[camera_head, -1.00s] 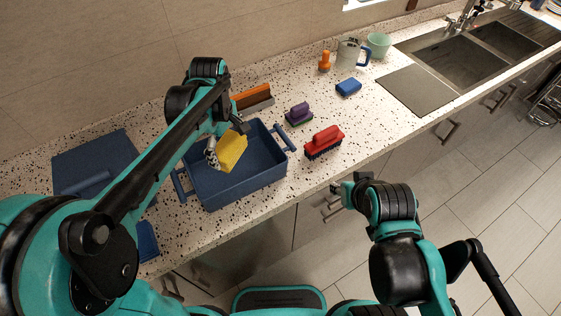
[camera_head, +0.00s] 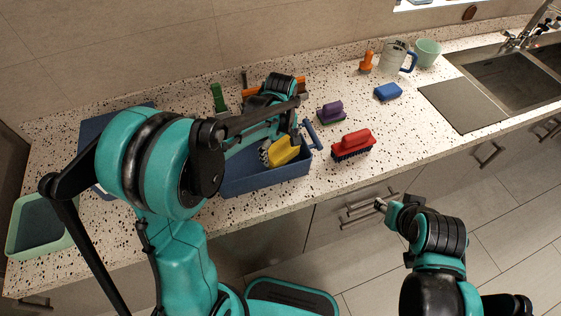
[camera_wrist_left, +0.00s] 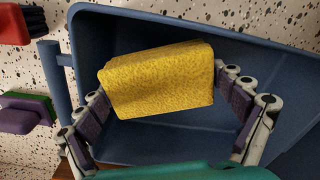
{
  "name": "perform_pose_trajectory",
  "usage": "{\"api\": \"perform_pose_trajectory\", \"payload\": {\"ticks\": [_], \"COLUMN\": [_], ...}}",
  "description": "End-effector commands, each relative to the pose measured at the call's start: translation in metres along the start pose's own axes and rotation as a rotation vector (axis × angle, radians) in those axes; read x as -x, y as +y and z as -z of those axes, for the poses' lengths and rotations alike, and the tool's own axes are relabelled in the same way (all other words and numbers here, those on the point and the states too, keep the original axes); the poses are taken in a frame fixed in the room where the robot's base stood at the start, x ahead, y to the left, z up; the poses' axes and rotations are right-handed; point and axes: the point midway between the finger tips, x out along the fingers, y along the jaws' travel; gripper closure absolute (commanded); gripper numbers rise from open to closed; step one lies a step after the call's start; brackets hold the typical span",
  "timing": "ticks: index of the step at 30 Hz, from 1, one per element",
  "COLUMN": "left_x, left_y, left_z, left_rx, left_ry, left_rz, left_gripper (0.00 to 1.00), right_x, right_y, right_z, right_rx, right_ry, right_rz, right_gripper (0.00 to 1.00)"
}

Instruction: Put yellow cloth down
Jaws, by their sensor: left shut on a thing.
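The yellow cloth (camera_head: 284,151) looks like a thick yellow block. My left gripper (camera_head: 279,148) is shut on it, over the blue tub (camera_head: 266,178). In the left wrist view the cloth (camera_wrist_left: 158,80) sits between the fingers of my left gripper (camera_wrist_left: 160,92), with the tub's blue wall (camera_wrist_left: 130,21) around and behind it. I cannot tell whether the cloth touches the tub floor. My left arm hides much of the tub in the head view. My right gripper (camera_head: 385,207) is in front of the counter, away from the cloth; its jaw opening is unclear.
A red brush (camera_head: 353,145), a purple-handled brush (camera_head: 330,112) and a blue sponge (camera_head: 388,91) lie right of the tub. A green-rimmed bin (camera_head: 40,225) stands at far left. An orange bottle (camera_head: 367,62), clear jug (camera_head: 397,57) and green cup (camera_head: 428,53) stand near the sink.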

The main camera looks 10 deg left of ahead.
Motion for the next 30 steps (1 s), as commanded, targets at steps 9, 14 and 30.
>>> {"api": "perform_pose_trajectory", "payload": {"ticks": [9,14,30], "left_x": [-0.036,-0.05,-0.051], "left_y": [0.0,0.0,0.0], "left_z": [0.0,0.0,0.0], "left_rx": [0.0,0.0,0.0], "left_ry": [0.0,0.0,0.0], "left_rz": [0.0,0.0,0.0], "left_gripper": [0.35,0.35,0.0], "right_x": [-0.009,-0.012,-0.013], "right_y": [0.0,0.0,0.0], "right_z": [-0.006,-0.008,-0.009], "right_rx": [0.0,0.0,0.0], "right_ry": [0.0,0.0,0.0], "right_rz": [0.0,0.0,0.0], "right_gripper": [0.6,0.6,0.6]}}
